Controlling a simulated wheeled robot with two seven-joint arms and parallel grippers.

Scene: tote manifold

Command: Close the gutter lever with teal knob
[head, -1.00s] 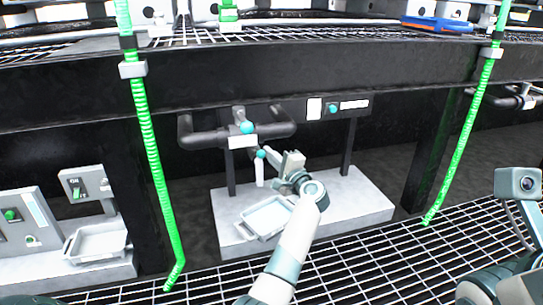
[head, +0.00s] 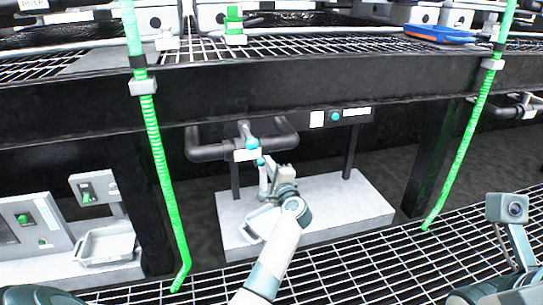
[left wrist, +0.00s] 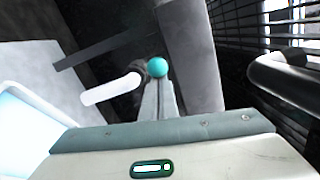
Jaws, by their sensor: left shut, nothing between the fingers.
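I cannot tell for certain which belongs to the gutter lever. My left gripper (head: 266,168) is shut and empty, its fingers pointing toward the lower knob. In the left wrist view a teal knob (left wrist: 157,67) sits right at the closed fingertips (left wrist: 158,84); I cannot tell whether they touch. My right gripper's fingers are out of view.
A dark beam (head: 300,88) runs above. Green hoses (head: 164,170) (head: 463,150) hang on both sides. Another station with a tray (head: 105,246) stands left.

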